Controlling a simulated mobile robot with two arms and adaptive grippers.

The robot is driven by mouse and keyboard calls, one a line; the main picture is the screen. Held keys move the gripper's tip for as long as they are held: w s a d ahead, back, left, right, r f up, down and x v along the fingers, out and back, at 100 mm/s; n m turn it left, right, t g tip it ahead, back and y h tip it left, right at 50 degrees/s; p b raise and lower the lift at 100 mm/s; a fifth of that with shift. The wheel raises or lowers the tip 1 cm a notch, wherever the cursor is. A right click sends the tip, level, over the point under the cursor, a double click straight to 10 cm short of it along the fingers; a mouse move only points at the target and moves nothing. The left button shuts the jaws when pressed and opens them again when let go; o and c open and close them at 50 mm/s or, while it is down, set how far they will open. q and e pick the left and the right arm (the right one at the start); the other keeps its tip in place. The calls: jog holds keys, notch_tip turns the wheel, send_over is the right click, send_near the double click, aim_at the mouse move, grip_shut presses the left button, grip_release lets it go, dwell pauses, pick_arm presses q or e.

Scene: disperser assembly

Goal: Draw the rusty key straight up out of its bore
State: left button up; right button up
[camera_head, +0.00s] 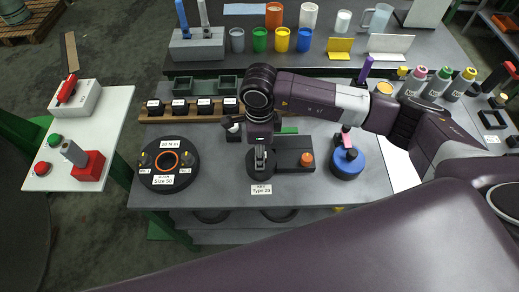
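My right gripper (260,160) comes in on the arm from the right and points down over a dark round base (255,173). Its grey fingers look close together, but their gap is too small to read. A white label (261,189) reading "KEY Type 25" lies at the front of this base. I cannot make out the rusty key or its bore; the gripper covers that spot. My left gripper is not in view.
A dark block (288,145) with an orange knob (307,159) stands right beside the gripper. A black round fixture (153,184) is at left, a blue round piece (347,163) at right. Behind are a wooden rack (146,119) and a shelf of cups.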

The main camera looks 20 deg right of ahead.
grip_shut()
jog(key=shift+r, duration=0.15)
jog(key=shift+r+p, duration=1.6)
jog(key=shift+r, duration=1.85)
